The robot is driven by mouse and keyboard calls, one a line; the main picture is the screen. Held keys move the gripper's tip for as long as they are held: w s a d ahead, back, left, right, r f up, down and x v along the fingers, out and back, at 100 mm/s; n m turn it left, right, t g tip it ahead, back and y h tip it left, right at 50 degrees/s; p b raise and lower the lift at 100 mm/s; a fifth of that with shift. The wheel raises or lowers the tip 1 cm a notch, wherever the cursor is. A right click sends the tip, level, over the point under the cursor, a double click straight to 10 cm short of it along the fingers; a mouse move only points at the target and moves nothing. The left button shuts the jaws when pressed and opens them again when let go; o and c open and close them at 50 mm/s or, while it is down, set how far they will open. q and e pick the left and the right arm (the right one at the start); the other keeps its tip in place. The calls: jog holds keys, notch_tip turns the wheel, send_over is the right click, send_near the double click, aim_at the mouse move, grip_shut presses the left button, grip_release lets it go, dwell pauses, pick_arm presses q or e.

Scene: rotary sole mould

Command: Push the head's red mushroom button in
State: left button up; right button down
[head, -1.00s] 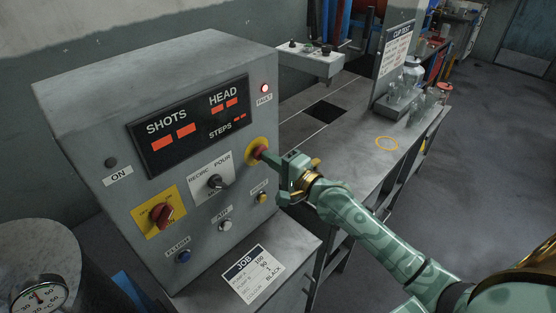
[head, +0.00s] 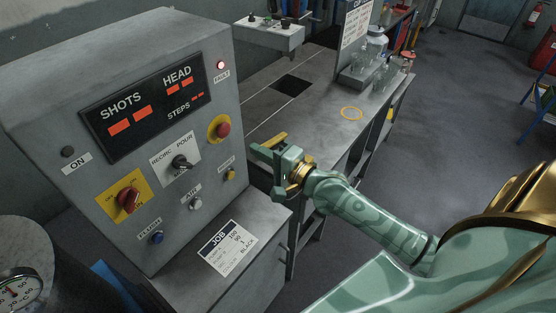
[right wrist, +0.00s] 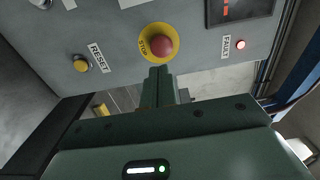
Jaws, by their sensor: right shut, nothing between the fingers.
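The red mushroom button (head: 222,130) sits on a yellow disc on the front of the grey control box (head: 215,65), at its right side below the lit fault lamp. It also shows in the right wrist view (right wrist: 160,42), with STOP lettered on its yellow ring. My right gripper (head: 258,148) is shut and empty. In the head view it is to the right of and below the button, with a visible gap. In the right wrist view its fingertips (right wrist: 158,72) are just below the button in the picture. My left gripper is not in view.
A job card (head: 230,247) lies below. The bench (head: 320,110) behind holds glass jars.

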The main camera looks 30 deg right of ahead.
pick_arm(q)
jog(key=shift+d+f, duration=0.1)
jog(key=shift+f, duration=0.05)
pick_arm(e)
jog(key=v, duration=0.5)
jog(key=shift+d, duration=0.1)
jog(key=shift+s, duration=0.15)
